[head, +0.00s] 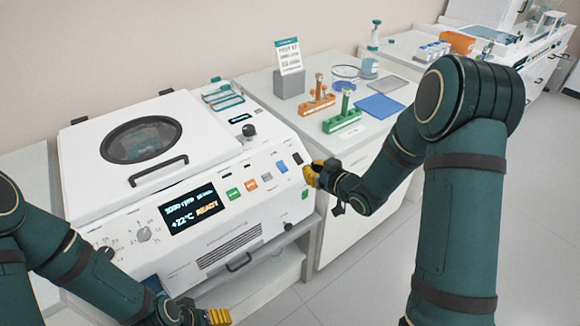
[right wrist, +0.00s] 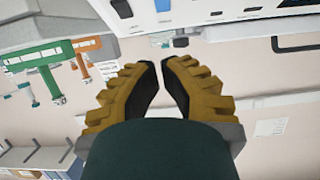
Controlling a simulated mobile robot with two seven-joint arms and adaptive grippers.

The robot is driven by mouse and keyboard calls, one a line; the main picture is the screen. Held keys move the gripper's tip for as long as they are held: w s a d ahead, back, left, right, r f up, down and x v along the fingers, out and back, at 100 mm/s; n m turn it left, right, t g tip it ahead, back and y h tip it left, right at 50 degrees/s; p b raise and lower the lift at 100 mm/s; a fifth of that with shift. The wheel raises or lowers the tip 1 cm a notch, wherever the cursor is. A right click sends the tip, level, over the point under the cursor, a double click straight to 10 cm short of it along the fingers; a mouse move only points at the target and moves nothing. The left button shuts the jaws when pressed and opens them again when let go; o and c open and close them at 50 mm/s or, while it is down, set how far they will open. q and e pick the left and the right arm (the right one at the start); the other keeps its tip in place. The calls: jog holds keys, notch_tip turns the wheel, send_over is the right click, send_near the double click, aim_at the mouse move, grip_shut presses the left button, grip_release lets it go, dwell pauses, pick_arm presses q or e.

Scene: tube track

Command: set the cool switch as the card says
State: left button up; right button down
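The white centrifuge (head: 225,235) has a front panel with a blue switch (head: 281,167) and a dark switch (head: 297,158) at its right end. Their labels and settings are too small to read, so I cannot tell which is the cool switch. Both also show at the top of the right wrist view, the blue switch (right wrist: 163,5) and the dark switch (right wrist: 122,8). The card (head: 289,55) stands on a grey block; its text is not legible. My right gripper (head: 310,173) is beside these switches, empty, its fingertips nearly together. My left gripper (head: 220,316) is low before the machine.
The side bench holds an orange tube rack (head: 318,106), a green rack (head: 342,122) and a blue mat (head: 381,107). A dark knob (head: 249,130) is above the panel.

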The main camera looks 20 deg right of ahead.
send_near(284, 163)
jog(key=w, duration=0.1)
jog(key=w+a+r, duration=0.1)
jog(key=w, duration=0.1)
jog(key=w+a, duration=0.1)
jog(key=shift+w+r+b, duration=0.15)
jog(key=shift+w+b, duration=0.05)
jog(key=shift+b, duration=0.2)
jog(key=shift+w+a+f, duration=0.1)
jog(key=shift+w+f, duration=0.1)
jog(key=shift+f, duration=0.3)
jog(key=shift+w+f, duration=0.2)
jog(key=shift+f, duration=0.3)
jog(key=shift+w+a+f+b, duration=0.1)
jog(key=shift+w+f+b, duration=0.2)
jog(key=shift+f, duration=0.2)
